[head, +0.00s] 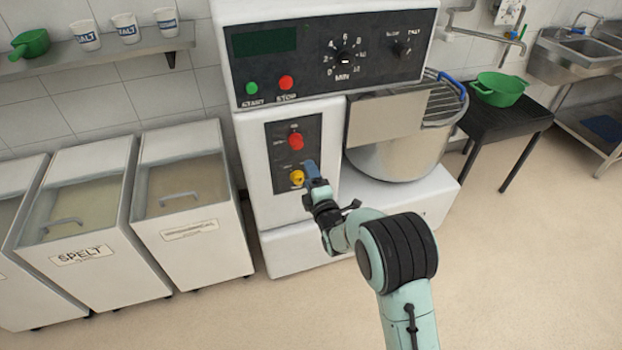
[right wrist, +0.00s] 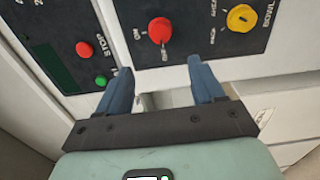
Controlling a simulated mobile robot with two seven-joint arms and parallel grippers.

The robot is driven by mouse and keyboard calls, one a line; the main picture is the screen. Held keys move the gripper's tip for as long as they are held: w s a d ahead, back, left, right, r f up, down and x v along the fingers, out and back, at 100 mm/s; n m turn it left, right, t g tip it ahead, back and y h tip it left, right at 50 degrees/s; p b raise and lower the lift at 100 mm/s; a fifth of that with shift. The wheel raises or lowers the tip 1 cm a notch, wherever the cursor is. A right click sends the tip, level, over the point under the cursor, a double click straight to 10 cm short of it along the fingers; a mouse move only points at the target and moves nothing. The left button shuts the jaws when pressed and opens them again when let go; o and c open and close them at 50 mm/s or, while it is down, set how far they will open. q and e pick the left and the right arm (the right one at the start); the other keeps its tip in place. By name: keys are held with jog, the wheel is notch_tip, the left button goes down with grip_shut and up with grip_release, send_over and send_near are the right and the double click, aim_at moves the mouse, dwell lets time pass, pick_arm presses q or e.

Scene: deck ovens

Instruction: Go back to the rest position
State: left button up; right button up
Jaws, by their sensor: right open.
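My right gripper (head: 312,172) is in front of the white mixer's lower control panel in the head view, beside the yellow knob (head: 297,178) and below the red knob (head: 295,141). In the right wrist view its two blue fingers (right wrist: 160,88) are apart with nothing between them. The red knob (right wrist: 160,31) and the yellow knob (right wrist: 241,18) show beyond the fingertips. I cannot tell whether a finger touches the panel. My left gripper is not in view.
The mixer (head: 300,240) with its steel bowl (head: 400,155) stands ahead. Flour bins (head: 190,255) stand to the left. A dark table (head: 510,122) holds a green bowl (head: 498,88) at the right. The floor (head: 520,270) at the right front is clear.

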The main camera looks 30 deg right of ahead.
dwell(0.3)
jog(key=s+a+f+m+g+y+p, duration=0.1)
jog(key=s+a+f+m+g+p, duration=0.3)
jog(key=s+f, duration=0.5)
jog(key=s+a+f+m+g+y+p, duration=0.2)
jog(key=s+f+m+g, duration=0.3)
jog(key=f, duration=0.8)
jog(key=s+a+f+m+g+y+p, duration=0.2)
jog(key=s+a+m+g, duration=0.2)
jog(key=s, duration=0.9)
jog(key=s+a+f+m+g+y+p, duration=0.2)
jog(key=s+a+m+g, duration=0.3)
jog(key=s+a, duration=0.5)
jog(key=s+m, duration=0.1)
jog(key=s, duration=0.2)
jog(key=shift+a+f+m+g+y+p, duration=0.15)
jog(key=shift+f+m+g+y+p, duration=0.15)
jog(key=shift+f+p, duration=0.05)
jog(key=shift+s, duration=0.1)
